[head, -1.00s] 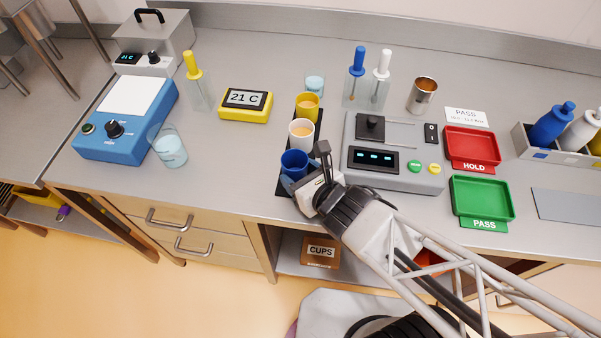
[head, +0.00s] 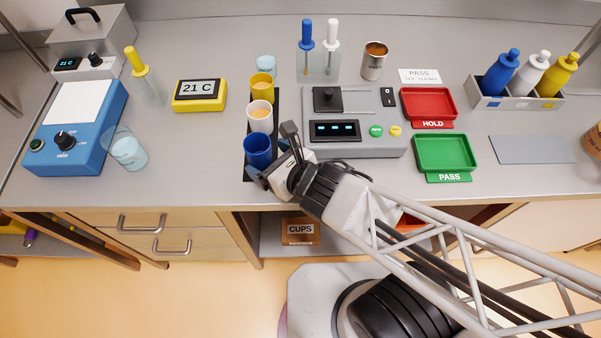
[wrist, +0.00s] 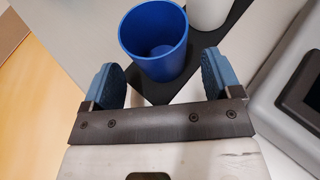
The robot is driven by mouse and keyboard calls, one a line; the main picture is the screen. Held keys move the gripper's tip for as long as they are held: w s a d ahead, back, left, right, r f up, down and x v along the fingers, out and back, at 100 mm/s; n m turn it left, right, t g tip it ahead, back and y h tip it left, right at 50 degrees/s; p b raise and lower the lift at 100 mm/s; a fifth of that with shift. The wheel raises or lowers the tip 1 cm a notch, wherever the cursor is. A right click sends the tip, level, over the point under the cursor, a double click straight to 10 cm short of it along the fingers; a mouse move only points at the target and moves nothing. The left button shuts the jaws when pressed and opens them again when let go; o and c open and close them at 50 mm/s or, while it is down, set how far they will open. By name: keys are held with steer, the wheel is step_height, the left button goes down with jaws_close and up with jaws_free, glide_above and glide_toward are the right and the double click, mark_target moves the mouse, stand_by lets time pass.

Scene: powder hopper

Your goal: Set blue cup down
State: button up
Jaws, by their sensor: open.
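The blue cup (head: 257,152) stands upright on a dark strip (head: 248,178) on the bench, at the near end of a row. It looks empty in the wrist view (wrist: 152,40). The white cup (head: 260,117) with a tan liquid is just behind it, then the yellow cup (head: 262,88), also with tan liquid. My gripper (head: 272,158) is low at the near right of the blue cup. In the wrist view my gripper (wrist: 160,68) is open, its blue fingers either side of the cup's near part, with gaps showing. The cup's far base is hidden.
Close right is a grey device (head: 355,135) with a display and buttons. Beyond it are a red HOLD tray (head: 428,104) and a green PASS tray (head: 446,153). A clear beaker (head: 126,150) stands left. Bench is bare between beaker and strip.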

steer(key=shift+v, duration=4)
steer(key=shift+s+d+r, duration=0.25)
steer(key=shift+s+d, duration=0.1)
steer(key=shift+s+d+r, duration=0.1)
steer(key=shift+s+d, duration=0.1)
steer(key=shift+d, duration=0.05)
steer(key=shift+s+d, duration=0.15)
